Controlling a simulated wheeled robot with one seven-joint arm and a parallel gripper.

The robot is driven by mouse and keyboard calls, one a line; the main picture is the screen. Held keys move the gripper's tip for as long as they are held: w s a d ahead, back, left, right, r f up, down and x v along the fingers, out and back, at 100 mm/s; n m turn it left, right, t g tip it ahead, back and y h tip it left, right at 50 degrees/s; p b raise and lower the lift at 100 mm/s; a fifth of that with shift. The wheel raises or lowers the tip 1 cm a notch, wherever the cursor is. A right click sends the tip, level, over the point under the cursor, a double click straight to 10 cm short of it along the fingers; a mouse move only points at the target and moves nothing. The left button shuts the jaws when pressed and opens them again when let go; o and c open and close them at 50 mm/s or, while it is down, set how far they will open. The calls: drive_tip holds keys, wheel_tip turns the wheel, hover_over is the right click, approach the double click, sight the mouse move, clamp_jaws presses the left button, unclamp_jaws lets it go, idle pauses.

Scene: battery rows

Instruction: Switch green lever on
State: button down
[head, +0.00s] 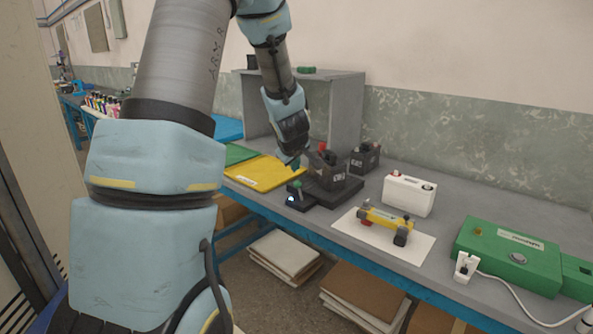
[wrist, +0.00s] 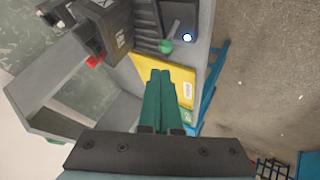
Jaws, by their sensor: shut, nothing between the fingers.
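The green lever (head: 297,184) has a round green knob and stands on a small black box at the front edge of the bench. A bluish-white light (head: 291,200) glows on that box. In the wrist view the lever's knob (wrist: 166,46) is just beyond my fingertips, with the light (wrist: 187,37) to its right. My gripper (head: 296,165) has green fingers and is above and slightly behind the lever. In the wrist view my gripper (wrist: 160,73) is shut, with nothing between its fingers. It looks apart from the knob.
A dark battery (head: 330,171) with a red part stands on the black base beside the lever. A yellow folder (head: 256,173) lies to the left. A white battery (head: 408,195), a yellow device (head: 387,217) on paper and a green case (head: 507,255) stand to the right.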

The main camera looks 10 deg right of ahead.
drive_tip(key=p+v, duration=0.1)
drive_tip(key=v, duration=0.6)
drive_tip(key=shift+s+a+r+p, duration=0.15)
drive_tip(key=shift+a+r+p, duration=0.1)
drive_tip(key=shift+r+p, duration=0.15)
